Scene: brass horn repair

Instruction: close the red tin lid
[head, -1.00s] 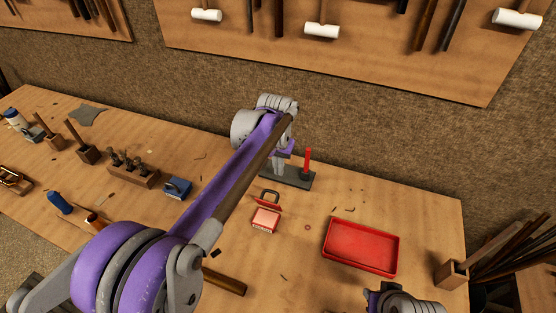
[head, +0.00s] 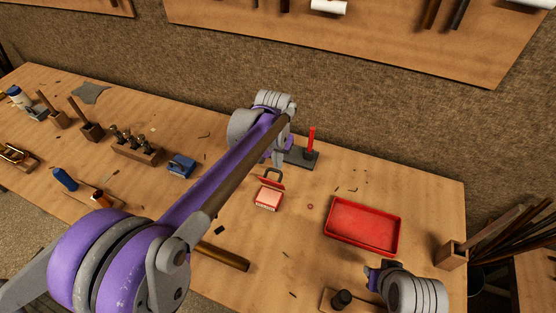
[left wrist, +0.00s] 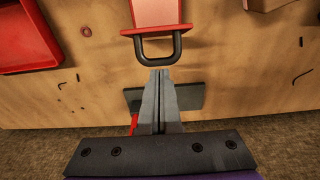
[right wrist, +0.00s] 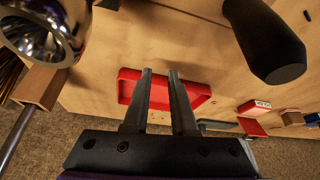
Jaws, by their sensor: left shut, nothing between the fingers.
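The small red tin (head: 268,199) stands on the bench in the middle of the head view. Its red lid (head: 271,182) is open, standing out at the tin's back edge, with a dark loop handle (head: 273,173). The tin also shows at the top of the left wrist view (left wrist: 160,12), with the lid (left wrist: 157,31) and handle below it. My left gripper (left wrist: 160,74) is shut and empty, its tips just short of the handle; contact is not clear. My right gripper (right wrist: 160,73) is open and empty, above the bench near the red tray, away from the tin.
The red tray (head: 362,228) lies right of the tin. A dark stand with a red post (head: 311,142) is behind it. A black knob (head: 342,299) is near my right arm.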

